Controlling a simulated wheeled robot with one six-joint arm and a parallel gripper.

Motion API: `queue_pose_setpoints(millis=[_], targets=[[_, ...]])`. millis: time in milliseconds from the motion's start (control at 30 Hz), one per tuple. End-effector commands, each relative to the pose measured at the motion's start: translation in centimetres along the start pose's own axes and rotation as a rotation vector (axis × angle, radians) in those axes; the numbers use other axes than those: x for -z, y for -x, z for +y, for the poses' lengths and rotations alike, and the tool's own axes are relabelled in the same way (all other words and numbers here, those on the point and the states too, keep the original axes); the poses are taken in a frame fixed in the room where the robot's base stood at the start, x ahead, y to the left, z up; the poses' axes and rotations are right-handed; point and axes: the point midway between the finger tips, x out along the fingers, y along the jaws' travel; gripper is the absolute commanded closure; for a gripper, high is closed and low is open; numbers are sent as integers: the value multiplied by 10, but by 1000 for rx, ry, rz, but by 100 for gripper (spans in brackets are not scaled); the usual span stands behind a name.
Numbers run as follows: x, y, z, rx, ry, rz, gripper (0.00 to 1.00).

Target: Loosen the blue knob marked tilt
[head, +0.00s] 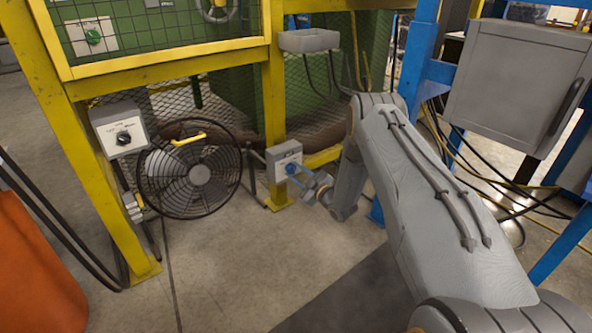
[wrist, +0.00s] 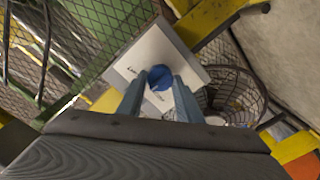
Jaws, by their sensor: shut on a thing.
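The blue knob (wrist: 160,78) sits on a pale panel (wrist: 172,52) on a small grey box. In the head view the blue knob (head: 291,169) shows on the front of the grey box (head: 284,152) beside the yellow post. My gripper (wrist: 161,88) is shut on the blue knob, one finger on each side of it. My gripper (head: 300,173) reaches it from the right in the head view. The panel's lettering is partly hidden and too small to read for sure.
A black caged fan (head: 189,172) stands left of the box. A white control box with a black knob (head: 123,138) hangs on the left yellow post. A grey cabinet (head: 515,85) stands at the right. The floor (head: 220,270) in front is clear.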

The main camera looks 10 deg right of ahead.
Motion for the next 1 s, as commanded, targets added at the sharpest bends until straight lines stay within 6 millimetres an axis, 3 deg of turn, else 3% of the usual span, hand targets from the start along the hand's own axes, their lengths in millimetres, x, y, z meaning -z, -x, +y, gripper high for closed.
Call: queue_pose_setpoints(millis=[600, 1000], targets=[[0, 1, -1, 2, 553, -2, 90], [-1, 1, -1, 2, 747, -2, 90]])
